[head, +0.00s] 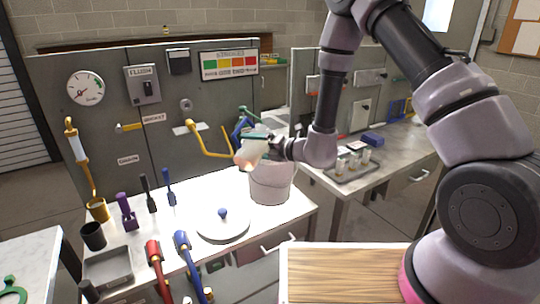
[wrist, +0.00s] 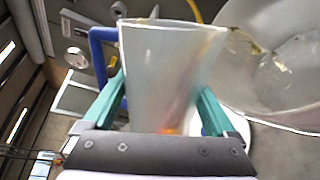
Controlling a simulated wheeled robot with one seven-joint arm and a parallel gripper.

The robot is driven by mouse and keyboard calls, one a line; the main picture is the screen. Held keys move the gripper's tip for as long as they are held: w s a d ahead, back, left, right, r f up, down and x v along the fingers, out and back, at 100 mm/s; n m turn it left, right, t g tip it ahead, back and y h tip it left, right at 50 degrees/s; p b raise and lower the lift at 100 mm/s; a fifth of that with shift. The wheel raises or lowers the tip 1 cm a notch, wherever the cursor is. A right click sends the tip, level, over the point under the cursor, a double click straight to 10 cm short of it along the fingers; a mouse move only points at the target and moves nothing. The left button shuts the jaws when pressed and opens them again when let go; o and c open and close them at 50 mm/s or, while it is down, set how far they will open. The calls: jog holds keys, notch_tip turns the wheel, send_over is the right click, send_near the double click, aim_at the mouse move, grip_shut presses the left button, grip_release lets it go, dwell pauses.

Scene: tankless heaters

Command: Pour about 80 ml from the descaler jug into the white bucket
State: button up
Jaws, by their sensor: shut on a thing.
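My gripper (head: 262,143) is shut on the descaler jug (head: 250,155), a translucent whitish jug with a blue handle. In the wrist view the green fingers grip both sides of the jug (wrist: 168,75), and an orange-red tint shows low in it. The jug is held tilted above the white bucket (head: 270,188), near its left rim. The bucket (wrist: 290,112) fills the right of the wrist view. Yellowish clear streaks, apparently liquid, run from the jug's lip over the bucket opening. The levels in the jug and bucket cannot be read.
A round white lid (head: 222,226) with a blue knob lies left of the bucket. Red and blue-handled tools (head: 182,243), a grey tray (head: 108,267) and a black cup (head: 93,236) stand further left. A yellow pipe (head: 210,153) juts from the panel behind. A rack of vials (head: 350,166) sits right.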

jog(key=shift+r, duration=0.25)
dwell(0.8)
jog(key=shift+f, duration=0.25)
jog(key=shift+s+f+n+t, duration=0.15)
jog(key=shift+n+t, duration=0.15)
jog(key=shift+n, duration=0.9)
jog(key=shift+w+f+n+t, duration=0.2)
jog(key=shift+f+n+t, duration=0.15)
jog(key=shift+n, duration=0.25)
jog(key=shift+r+n, duration=0.1)
jog(key=shift+n, duration=0.2)
jog(key=shift+s, duration=0.1)
